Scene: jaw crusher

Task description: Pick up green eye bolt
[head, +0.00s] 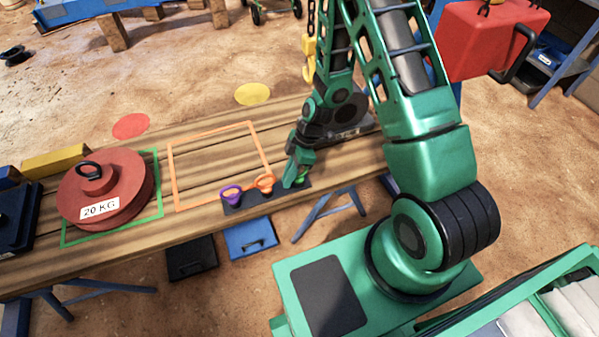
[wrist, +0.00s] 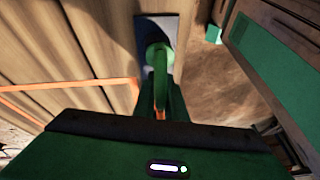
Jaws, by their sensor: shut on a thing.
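The green eye bolt (wrist: 157,53) shows in the wrist view between my fingertips, over the dark strip (wrist: 172,28). My gripper (head: 295,180) points down at the right end of that dark strip (head: 245,203) on the wooden bench in the head view. It is shut on the green eye bolt, and its fingers hide most of the bolt there. I cannot tell whether the bolt still touches the strip. A purple eye bolt (head: 231,193) and an orange eye bolt (head: 265,182) stand on the strip to the left of my gripper.
A red 20 KG weight (head: 110,193) sits inside a green outline on the wooden bench (head: 190,225). An empty orange outline (head: 172,172) lies between it and the strip. A yellow chain hook (head: 308,62) hangs behind my arm. A red block (head: 490,42) is at upper right.

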